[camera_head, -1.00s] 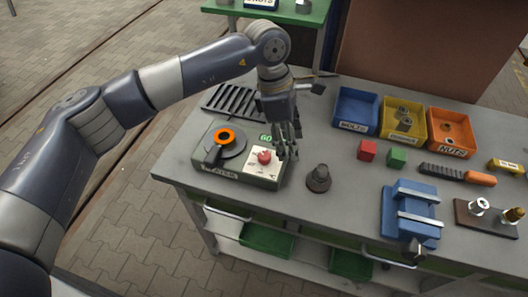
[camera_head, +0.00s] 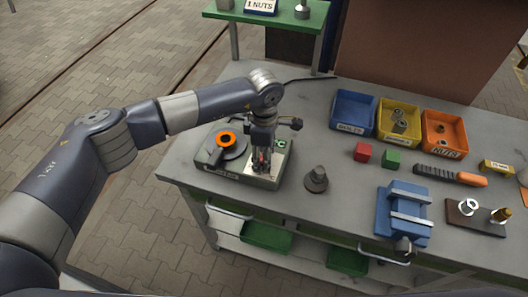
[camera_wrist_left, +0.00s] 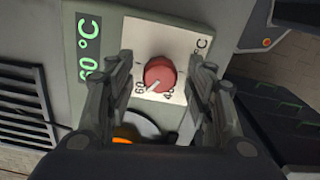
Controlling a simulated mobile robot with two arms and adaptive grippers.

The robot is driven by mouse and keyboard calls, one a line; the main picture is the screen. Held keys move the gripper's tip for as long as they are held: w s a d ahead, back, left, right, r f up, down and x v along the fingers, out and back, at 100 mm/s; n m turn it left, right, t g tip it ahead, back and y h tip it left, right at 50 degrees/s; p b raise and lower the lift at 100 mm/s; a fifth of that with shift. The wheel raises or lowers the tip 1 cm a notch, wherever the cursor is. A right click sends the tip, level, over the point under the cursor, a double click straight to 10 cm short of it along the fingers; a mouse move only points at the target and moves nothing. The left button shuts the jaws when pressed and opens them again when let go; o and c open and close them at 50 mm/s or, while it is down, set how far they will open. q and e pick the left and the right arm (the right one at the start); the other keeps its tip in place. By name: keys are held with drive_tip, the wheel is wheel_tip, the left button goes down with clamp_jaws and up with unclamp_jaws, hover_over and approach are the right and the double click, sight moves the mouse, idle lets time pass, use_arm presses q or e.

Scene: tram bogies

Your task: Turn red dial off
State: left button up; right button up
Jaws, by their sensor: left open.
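The red dial (camera_wrist_left: 160,74) sits on a white scale plate (camera_wrist_left: 182,44) on top of the heater box (camera_head: 232,178). In the left wrist view its white pointer line is turned toward the 60 side of the scale, and a green display (camera_wrist_left: 88,45) reads 60 °C. My left gripper (camera_head: 261,168) points down over the dial and hides most of it in the head view. In the left wrist view the left gripper (camera_wrist_left: 160,80) is open, with one finger on each side of the dial. I cannot tell whether the fingers touch it. My right gripper is not in view.
A round plate with an orange ring (camera_head: 226,138) is on the heater's left part. A dark grey part (camera_head: 317,178) stands just right of the heater. A blue vise (camera_head: 404,212), small blocks and blue, yellow and orange bins (camera_head: 353,112) lie farther right.

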use_arm(q)
drive_tip(key=shift+f, duration=0.1)
drive_tip(key=c, duration=0.8)
drive_tip(key=shift+c, duration=1.3)
